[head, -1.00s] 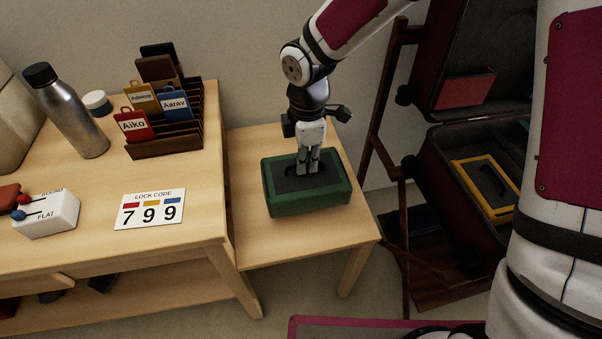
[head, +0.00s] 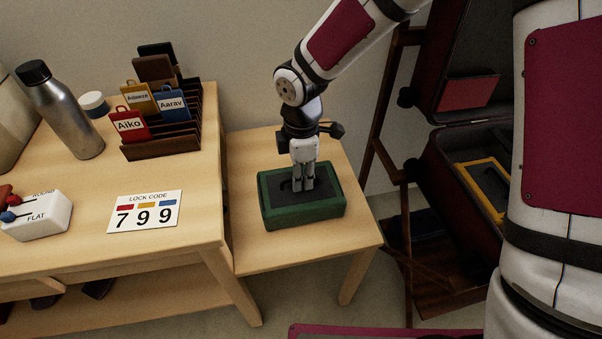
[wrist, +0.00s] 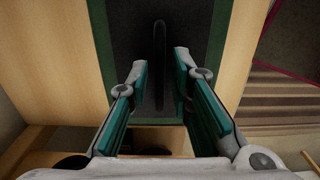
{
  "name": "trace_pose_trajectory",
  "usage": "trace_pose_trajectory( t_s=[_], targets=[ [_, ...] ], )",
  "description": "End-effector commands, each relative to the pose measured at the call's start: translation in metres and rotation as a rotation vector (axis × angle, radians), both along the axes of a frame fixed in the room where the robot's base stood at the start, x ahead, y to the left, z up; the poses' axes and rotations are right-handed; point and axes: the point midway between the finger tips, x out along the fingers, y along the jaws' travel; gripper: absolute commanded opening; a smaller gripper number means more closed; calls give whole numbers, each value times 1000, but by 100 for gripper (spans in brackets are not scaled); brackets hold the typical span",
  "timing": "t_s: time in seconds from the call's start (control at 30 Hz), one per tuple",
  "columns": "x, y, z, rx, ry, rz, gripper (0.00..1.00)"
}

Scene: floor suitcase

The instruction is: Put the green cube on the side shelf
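The green cube (head: 302,213) shows as a low green block with a dark recessed top and a thin dark handle. It appears to rest on the wooden side shelf (head: 290,256), near the middle of the top. My gripper (head: 303,188) points down over the block's top. In the wrist view, my gripper (wrist: 158,62) has its teal-padded fingers apart, with the dark handle (wrist: 160,50) between them and a gap on each side. The block's green rim (wrist: 217,30) also shows there.
A larger table (head: 190,235) stands left of the shelf, with a card rack (head: 165,150), steel bottle (head: 70,120), lock-code card (head: 144,211) and white switch block (head: 38,217). An open suitcase (head: 440,175) on a dark stand is at right. Bare shelf surrounds the block.

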Motion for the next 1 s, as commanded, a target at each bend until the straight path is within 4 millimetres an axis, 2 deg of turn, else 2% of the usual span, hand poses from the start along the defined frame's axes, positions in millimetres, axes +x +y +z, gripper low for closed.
trace_pose_trajectory(
  t_s=[0.3, 0.43, 0.8, 1.0],
  targets=[
    [0, 0, 1, 0, 0, 0, 27],
    [0, 0, 11, 1, -2, 0, 27],
    [0, 0, 85, 2, -3, -1, 27],
    [0, 0, 113, 2, -2, -1, 27]
  ],
)
